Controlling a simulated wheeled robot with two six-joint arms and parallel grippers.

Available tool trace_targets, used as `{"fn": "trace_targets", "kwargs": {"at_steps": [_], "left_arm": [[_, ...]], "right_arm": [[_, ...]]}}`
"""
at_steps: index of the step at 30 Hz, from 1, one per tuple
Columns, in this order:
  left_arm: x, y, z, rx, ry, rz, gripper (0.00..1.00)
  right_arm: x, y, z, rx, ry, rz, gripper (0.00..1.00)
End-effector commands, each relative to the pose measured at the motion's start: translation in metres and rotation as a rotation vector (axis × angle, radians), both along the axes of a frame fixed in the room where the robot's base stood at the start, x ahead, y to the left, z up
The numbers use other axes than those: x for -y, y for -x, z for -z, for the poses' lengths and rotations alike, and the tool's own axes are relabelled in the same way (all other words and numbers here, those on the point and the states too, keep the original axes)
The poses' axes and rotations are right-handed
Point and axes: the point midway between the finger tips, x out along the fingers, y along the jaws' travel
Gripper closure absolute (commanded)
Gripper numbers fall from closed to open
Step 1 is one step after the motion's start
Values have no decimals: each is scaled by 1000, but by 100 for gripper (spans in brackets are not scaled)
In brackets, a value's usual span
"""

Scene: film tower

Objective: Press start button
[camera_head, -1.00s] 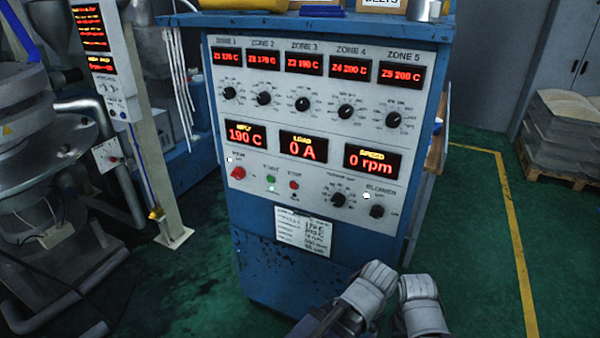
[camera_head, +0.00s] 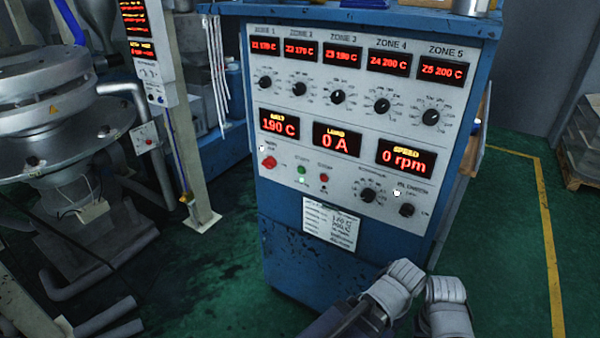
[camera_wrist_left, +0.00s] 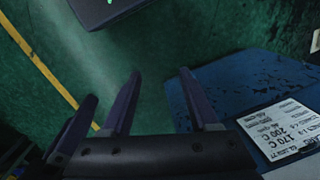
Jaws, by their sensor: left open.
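The start button (camera_head: 301,170) is a small green button low on the grey-white panel (camera_head: 290,120) of a blue cabinet (camera_head: 300,265). A red stop button (camera_head: 323,178) sits just right of it. In the head view, grey links of mine show low at the right, apart from the button; no fingers show there.
A red switch (camera_head: 268,162) lies left of the start button, and black knobs (camera_head: 368,196) lie right. Displays read 190 C, 0 A and 0 rpm. A pale post (camera_head: 185,150) and grey machine (camera_head: 70,130) stand left. Green floor (camera_head: 510,250) is clear at right.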

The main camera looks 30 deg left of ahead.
Motion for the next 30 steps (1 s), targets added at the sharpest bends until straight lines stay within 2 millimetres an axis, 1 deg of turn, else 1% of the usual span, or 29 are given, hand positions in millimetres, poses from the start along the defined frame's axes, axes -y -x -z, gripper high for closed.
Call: {"fn": "trace_targets", "kwargs": {"at_steps": [1,2,15,30], "left_arm": [[0,0,0,0,0,0,46],[0,0,0,0,0,0,50],[0,0,0,0,0,0,99],[0,0,0,0,0,0,100]], "right_arm": [[0,0,0,0,0,0,50],[0,0,0,0,0,0,50],[0,0,0,0,0,0,50],[0,0,0,0,0,0,50]]}}
